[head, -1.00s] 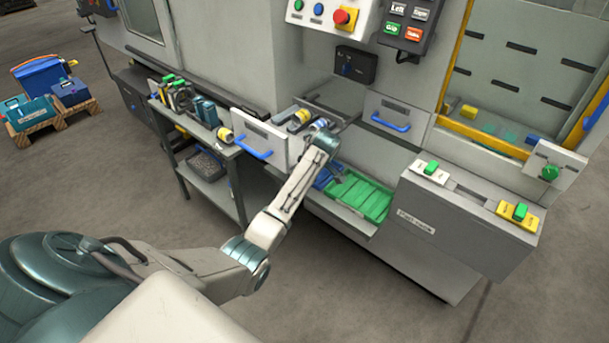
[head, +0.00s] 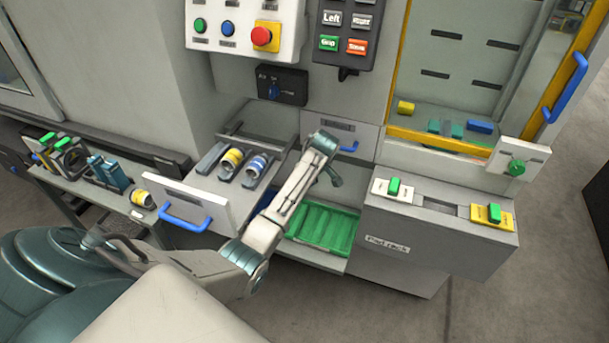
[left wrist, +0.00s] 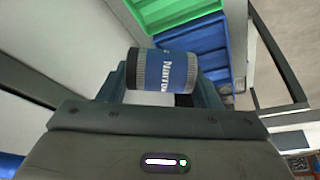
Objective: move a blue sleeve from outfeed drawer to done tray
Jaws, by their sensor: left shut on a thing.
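My left gripper (left wrist: 165,80) is shut on a blue sleeve (left wrist: 178,70) with dark and grey end bands and white lettering, seen in the left wrist view. In the head view my left arm hides the gripper and the held sleeve. The open outfeed drawer (head: 190,197) has a white front and blue handle. A yellow-banded sleeve (head: 231,158) and another blue-banded sleeve (head: 257,164) lie in it. A green tray (head: 325,228) sits low behind my forearm, and it also shows in the left wrist view (left wrist: 180,12). Beside it is a blue tray (left wrist: 200,42). My right gripper is not in view.
A side shelf (head: 110,190) with tools and another yellow-banded sleeve stands at left. The grey part rack (head: 440,240) juts out at right. A closed drawer (head: 355,128) and control panels (head: 245,28) are behind my arm.

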